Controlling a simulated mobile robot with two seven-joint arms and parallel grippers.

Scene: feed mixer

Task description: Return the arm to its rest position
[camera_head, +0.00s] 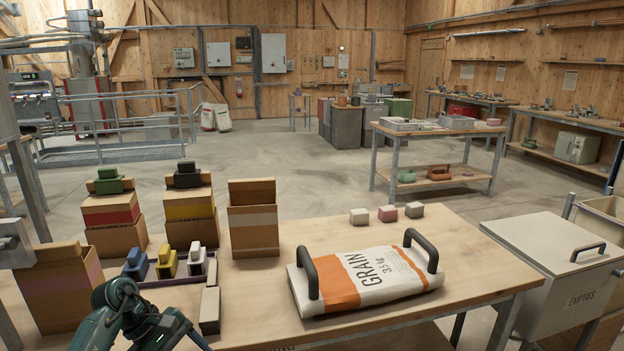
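A dark teal part of my arm (135,318) shows at the bottom left, in front of the near table's edge. It is bent, with a round joint at its top. It covers part of the dark tray behind it. No fingertips of my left gripper show. My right arm and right gripper are out of the picture.
The near wooden table (455,240) holds a grain bag (375,280) with two dark handles, several cardboard boxes (254,235), a tray of coloured blocks (168,262) and three small cubes (387,213). A lidded grey bin (555,245) marked EMPTIES stands at right.

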